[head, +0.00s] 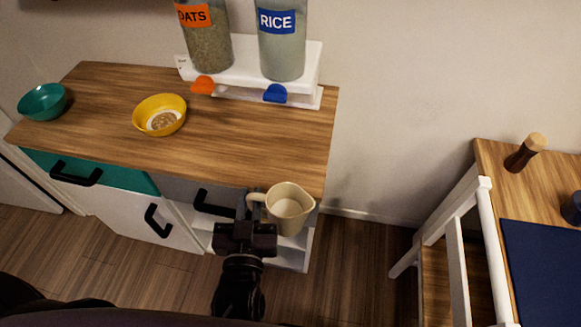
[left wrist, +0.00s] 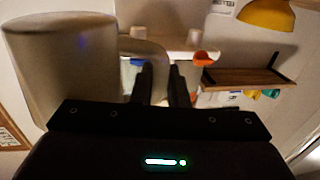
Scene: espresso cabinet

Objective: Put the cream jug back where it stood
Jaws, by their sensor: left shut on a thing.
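The cream jug (head: 290,210) is a pale beige jug with a side handle. In the head view it looks upright, overlapping the front right corner of the wooden cabinet top (head: 228,148). My left gripper (head: 247,207) is shut on the jug's handle, left of its body. In the left wrist view the jug's body (left wrist: 60,70) fills the upper left, and the gripper's fingers (left wrist: 165,85) are at the handle. I cannot tell how high the jug is relative to the top. My right gripper is not in view.
A yellow bowl (head: 160,115) with contents and a teal bowl (head: 43,101) stand on the cabinet top. OATS (head: 208,45) and RICE (head: 282,50) dispensers stand at its back. The top's right front part is clear. A table (head: 500,200) with a pepper mill (head: 524,152) is at right.

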